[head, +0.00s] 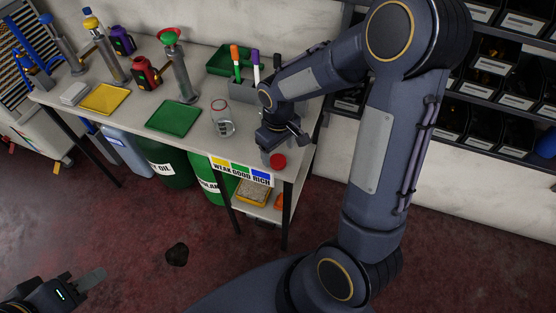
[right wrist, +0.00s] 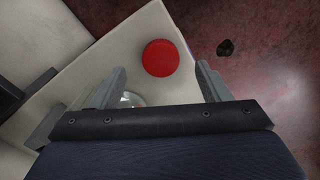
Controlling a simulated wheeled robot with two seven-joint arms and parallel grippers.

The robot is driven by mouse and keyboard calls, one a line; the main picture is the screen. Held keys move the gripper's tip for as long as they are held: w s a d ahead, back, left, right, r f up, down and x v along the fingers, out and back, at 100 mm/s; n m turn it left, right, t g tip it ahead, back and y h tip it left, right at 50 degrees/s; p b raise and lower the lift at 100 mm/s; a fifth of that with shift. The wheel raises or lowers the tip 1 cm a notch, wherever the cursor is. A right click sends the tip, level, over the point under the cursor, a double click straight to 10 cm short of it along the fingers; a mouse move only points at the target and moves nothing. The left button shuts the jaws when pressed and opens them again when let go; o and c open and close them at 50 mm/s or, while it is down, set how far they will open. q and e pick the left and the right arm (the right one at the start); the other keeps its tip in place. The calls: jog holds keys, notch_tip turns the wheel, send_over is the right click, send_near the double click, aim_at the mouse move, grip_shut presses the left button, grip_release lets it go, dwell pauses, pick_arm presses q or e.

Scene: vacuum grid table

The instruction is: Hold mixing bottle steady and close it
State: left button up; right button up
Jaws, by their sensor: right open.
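A clear glass mixing bottle with a reddish rim and dark markings (head: 222,120) stands upright and open on the table. A round red cap (head: 277,161) lies near the table's front right corner, and it also shows in the right wrist view (right wrist: 160,58). My right gripper (head: 281,146) is open and empty, above the table close to the cap. In the right wrist view its fingers (right wrist: 163,86) are spread, with the cap beyond them. A piece of clear glass (right wrist: 132,99) shows there, mostly hidden by the gripper. My left gripper (head: 92,278) is at the lower left, away from the table.
The table (head: 222,146) holds a green tray (head: 174,118), a yellow tray (head: 104,99), several dispensers and a grey holder (head: 250,92) with markers. Drums stand below. A dark lump (head: 177,254) lies on the floor. Bin shelves (head: 510,75) stand at the right.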

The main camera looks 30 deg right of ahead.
aim_at(278, 160)
notch_tip(278, 160, down, 3)
jog(key=shift+f, duration=0.2)
jog(key=c, duration=1.1)
